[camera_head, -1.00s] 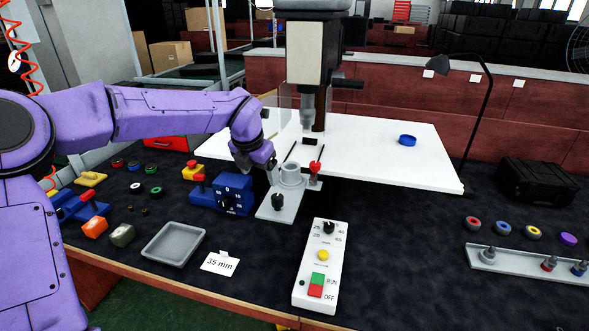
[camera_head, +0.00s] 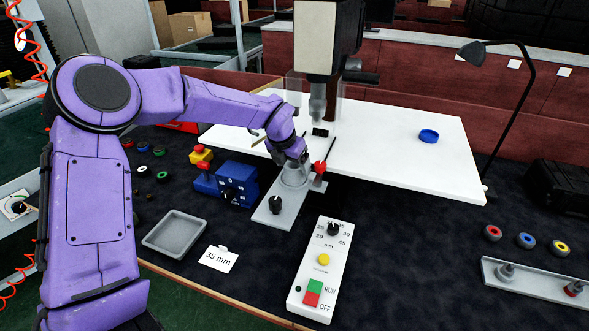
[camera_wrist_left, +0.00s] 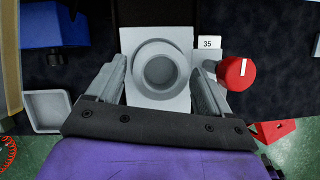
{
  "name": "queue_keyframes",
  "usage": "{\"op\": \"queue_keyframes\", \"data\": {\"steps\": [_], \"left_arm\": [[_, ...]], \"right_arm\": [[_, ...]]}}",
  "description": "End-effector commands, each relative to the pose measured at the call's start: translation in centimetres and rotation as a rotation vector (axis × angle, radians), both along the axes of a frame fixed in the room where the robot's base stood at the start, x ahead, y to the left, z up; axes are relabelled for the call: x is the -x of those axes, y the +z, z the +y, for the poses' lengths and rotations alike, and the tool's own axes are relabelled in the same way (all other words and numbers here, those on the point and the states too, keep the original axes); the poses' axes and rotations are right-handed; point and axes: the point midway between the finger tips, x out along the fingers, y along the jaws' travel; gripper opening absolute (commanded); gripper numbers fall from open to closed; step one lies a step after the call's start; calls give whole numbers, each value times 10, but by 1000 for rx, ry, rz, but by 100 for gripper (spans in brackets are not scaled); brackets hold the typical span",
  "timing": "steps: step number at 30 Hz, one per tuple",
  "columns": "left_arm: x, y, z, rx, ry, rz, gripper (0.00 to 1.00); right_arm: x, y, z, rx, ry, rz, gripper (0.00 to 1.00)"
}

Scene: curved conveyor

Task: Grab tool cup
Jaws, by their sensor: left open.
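The tool cup (camera_head: 293,177) is a round grey cup on a light grey plate (camera_head: 268,211) below the machine head. In the left wrist view the cup (camera_wrist_left: 159,70) shows from above as a ring with a dark hollow. My left gripper (camera_head: 294,163) is directly above the cup and partly covers it in the head view. In the left wrist view the open fingers (camera_wrist_left: 160,80) stand on either side of the cup, with a gap to it visible on both sides. My right gripper is not in view.
A red knob (camera_wrist_left: 236,73) sits right of the cup. A black knob (camera_head: 275,204) is on the plate's front. The blue dial box (camera_head: 238,184) stands left, the grey tray (camera_head: 174,233) front left, and the RUN/OFF panel (camera_head: 321,270) in front. The machine head (camera_head: 318,40) hangs behind.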

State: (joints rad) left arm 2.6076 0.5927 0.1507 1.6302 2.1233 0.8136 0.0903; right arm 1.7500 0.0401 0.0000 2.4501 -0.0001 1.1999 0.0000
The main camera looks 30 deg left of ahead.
Motion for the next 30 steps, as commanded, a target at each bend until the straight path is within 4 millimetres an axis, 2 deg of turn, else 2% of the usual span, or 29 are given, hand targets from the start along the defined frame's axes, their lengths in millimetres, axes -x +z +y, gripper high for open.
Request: {"op": "queue_keyframes", "data": {"steps": [1,4,10,11,15,16,25,30], "left_arm": [[-3,-5,0,-2,0,4,80],[-8,-15,0,0,0,0,80],[-8,-17,0,1,-1,-1,80],[-8,-17,0,1,-1,-1,77],[-8,-17,0,1,-1,-1,32],[-8,-17,0,1,-1,-1,30],[-9,-14,0,0,-1,-3,30],[-9,7,0,1,0,-7,30]], "right_arm": [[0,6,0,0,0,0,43],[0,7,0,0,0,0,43],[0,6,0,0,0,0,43],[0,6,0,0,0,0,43],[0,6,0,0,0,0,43],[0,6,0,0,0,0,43],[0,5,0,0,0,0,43],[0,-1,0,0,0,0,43]]}}
